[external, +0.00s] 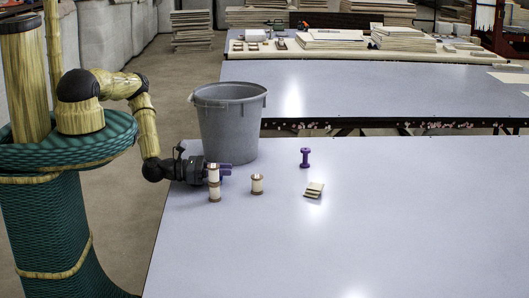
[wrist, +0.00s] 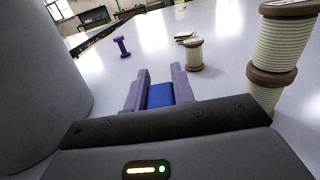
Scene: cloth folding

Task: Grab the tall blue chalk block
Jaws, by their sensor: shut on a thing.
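The blue chalk block (wrist: 160,95) sits between the two purple fingers of my gripper (wrist: 160,73) in the wrist view. My gripper is shut on it, with a finger on each side. In the external view my gripper (external: 227,170) reaches low over the table, in front of the grey bucket. The block cannot be made out there; the gripper and the stacked spools hide that spot.
A grey bucket (external: 230,125) stands close behind my gripper. Two stacked cream spools (external: 214,190) stand just in front. The table's (external: 420,220) right side is clear.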

